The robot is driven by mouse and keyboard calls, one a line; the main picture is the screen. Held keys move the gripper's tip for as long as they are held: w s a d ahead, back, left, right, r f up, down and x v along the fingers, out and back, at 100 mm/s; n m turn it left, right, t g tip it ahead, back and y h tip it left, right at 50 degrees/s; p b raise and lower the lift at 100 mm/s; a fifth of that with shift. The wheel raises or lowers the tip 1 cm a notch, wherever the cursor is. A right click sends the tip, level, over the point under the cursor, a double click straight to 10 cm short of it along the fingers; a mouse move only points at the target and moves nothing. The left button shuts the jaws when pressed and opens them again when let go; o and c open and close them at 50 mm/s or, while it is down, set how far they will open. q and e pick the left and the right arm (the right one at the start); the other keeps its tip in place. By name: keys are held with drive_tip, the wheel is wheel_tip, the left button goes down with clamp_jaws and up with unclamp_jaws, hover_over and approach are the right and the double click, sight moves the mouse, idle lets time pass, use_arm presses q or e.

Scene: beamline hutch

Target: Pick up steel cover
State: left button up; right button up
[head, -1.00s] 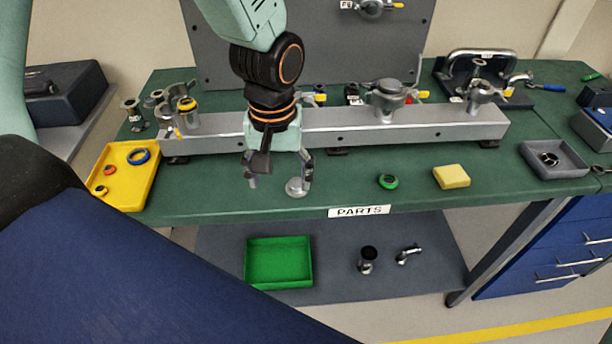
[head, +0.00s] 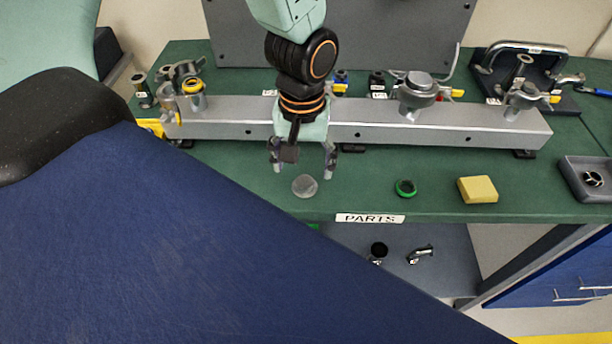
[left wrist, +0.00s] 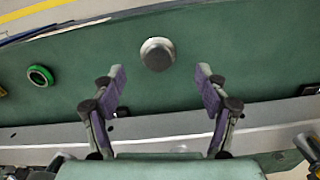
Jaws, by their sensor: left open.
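The steel cover (head: 305,186) is a small round grey disc lying on the green bench top, near its front edge. In the left wrist view the steel cover (left wrist: 157,54) shows a raised round centre and lies beyond the fingertips, roughly midway between their lines. My left gripper (head: 304,174) is open and empty, fingers pointing down, just behind the cover in the head view. In the left wrist view its two fingers (left wrist: 161,78) are spread wide and do not touch the cover. My right gripper is in neither view.
A green ring (head: 405,188) and a yellow block (head: 478,189) lie right of the cover. A long grey metal rail (head: 440,125) with fittings runs behind the gripper. A grey tray (head: 588,180) sits at the right. My blue body hides the lower left.

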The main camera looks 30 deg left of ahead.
sight(304, 182)
use_arm(q)
wheel_tip(304, 182, down, 4)
drive_tip(key=shift+d+r, duration=0.15)
drive_tip(key=shift+r, duration=0.05)
drive_tip(key=shift+w+a+f, duration=0.2)
drive_tip(key=shift+a+f, duration=0.05)
drive_tip(key=shift+f, duration=0.1)
drive_tip(key=shift+s+d+r, duration=0.1)
drive_tip(key=shift+d, duration=0.15)
drive_tip(key=c, duration=0.3)
drive_tip(key=shift+a, duration=0.15)
drive_tip(key=c, duration=0.5)
drive_tip(key=shift+s, duration=0.1)
drive_tip(key=c, duration=0.7)
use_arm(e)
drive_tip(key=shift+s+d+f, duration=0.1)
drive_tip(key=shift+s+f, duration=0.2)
use_arm(q)
drive_tip(key=shift+c, duration=0.2)
